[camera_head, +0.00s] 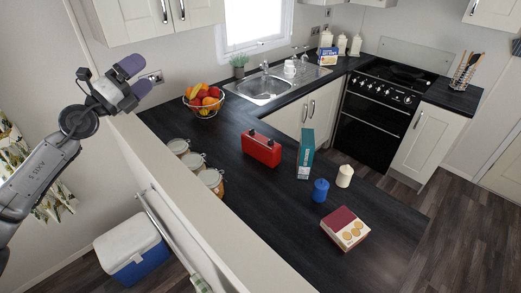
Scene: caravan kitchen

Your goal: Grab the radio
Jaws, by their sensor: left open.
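The radio (262,148) is a red box with a dark handle on top. It stands on the dark worktop (225,133), between the glass jars and a teal carton. My left gripper (137,78) is at the upper left, above and to the left of the low wall. It is open and empty, well apart from the radio. My right gripper does not show.
Several lidded jars (194,161) stand left of the radio. A teal carton (305,154), a blue canister (320,190), a white candle (345,176) and a red box (345,228) stand right. A fruit bowl (204,99) sits behind. The pale wall ledge (180,190) borders the worktop.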

